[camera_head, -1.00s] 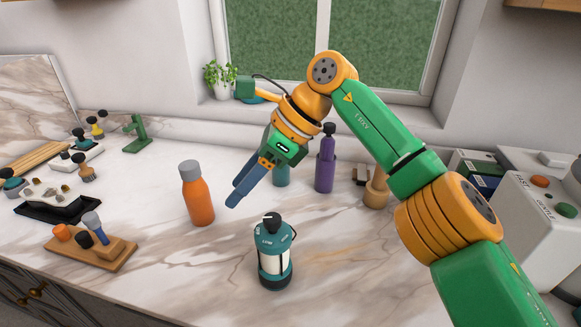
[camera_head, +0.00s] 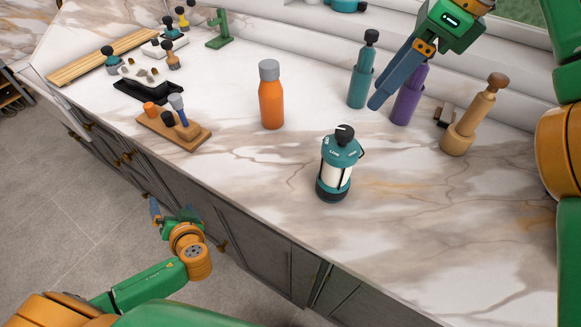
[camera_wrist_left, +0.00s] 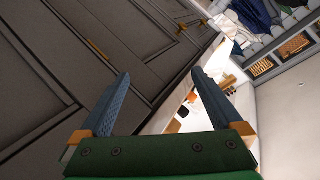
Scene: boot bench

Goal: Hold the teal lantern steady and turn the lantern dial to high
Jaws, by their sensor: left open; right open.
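The teal lantern (camera_head: 338,170) stands upright on the marble counter near its front edge, in the middle of the head view. Its black dial (camera_head: 344,134) sits on top, and small lettering shows on the teal cap. My right gripper (camera_head: 378,103) is open and empty, above the counter behind and to the right of the lantern, apart from it. My left gripper (camera_head: 155,208) is low in front of the cabinets, left of the lantern and below the counter top. In the left wrist view its two fingers (camera_wrist_left: 160,88) are apart with nothing between them.
An orange bottle (camera_head: 271,98) stands left of the lantern. Teal (camera_head: 361,78) and purple (camera_head: 408,97) bottles and a wooden mill (camera_head: 470,125) stand behind. A wooden block with pegs (camera_head: 172,128) and a black tray (camera_head: 140,92) lie left. Counter around the lantern is clear.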

